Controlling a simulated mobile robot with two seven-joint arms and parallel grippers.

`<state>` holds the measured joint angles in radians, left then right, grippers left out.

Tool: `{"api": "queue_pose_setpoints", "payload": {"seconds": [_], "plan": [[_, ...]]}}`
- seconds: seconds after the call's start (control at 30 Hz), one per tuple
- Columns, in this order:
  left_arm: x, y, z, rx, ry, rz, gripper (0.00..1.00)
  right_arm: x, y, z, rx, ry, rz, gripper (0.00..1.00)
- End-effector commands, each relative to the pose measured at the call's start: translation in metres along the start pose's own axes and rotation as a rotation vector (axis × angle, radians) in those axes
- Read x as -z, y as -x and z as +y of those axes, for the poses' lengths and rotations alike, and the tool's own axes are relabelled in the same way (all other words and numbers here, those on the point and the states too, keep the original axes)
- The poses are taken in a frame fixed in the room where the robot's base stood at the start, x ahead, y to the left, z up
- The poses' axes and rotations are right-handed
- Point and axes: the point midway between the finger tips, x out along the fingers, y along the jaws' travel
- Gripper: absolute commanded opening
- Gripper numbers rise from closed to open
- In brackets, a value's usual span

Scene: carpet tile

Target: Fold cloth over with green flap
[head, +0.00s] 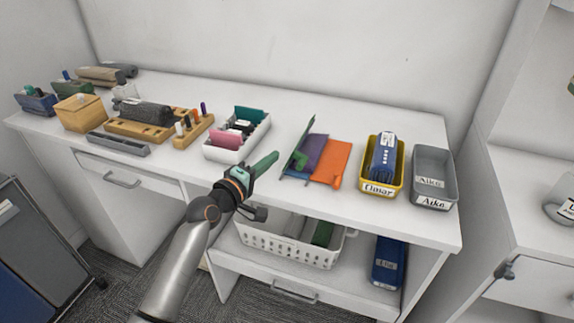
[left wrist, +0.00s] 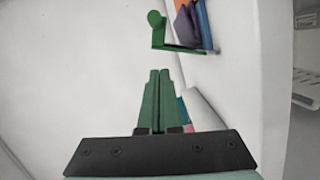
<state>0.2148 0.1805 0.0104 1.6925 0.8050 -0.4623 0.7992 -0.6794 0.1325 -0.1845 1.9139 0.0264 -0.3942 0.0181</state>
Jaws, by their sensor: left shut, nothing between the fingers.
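The cloth lies on the white desk and shows purple (head: 309,152) and orange (head: 333,161) parts side by side. A green flap (head: 300,139) stands up along its left side, tilted. The closed fingers show in the left wrist view (left wrist: 158,78). My right gripper is in neither view.
A white bin (head: 209,151) with colored items stands left of the cloth. A yellow bin (head: 367,180) and a grey bin (head: 433,190) stand to the right. A white basket (head: 262,245) sits on the shelf below. The desk behind the cloth is clear.

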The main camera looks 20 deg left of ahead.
Motion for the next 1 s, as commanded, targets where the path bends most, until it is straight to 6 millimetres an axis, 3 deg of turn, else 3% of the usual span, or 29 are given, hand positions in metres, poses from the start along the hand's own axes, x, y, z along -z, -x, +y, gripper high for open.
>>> {"api": "queue_pose_setpoints", "payload": {"seconds": [0.03,0.3,0.77,1.0], "plan": [[0.0,-0.009,0.001,-0.002,0.001,0.0,0.0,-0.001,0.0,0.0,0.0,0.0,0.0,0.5],[-0.034,-0.015,0.0,0.001,0.0,0.0,0.0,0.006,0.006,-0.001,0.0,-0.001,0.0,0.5],[-0.039,-0.016,-0.001,0.003,-0.005,0.001,0.0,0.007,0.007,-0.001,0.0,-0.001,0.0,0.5],[-0.053,-0.019,0.0,0.029,-0.107,-0.001,0.0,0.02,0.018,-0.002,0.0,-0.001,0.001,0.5]]}}
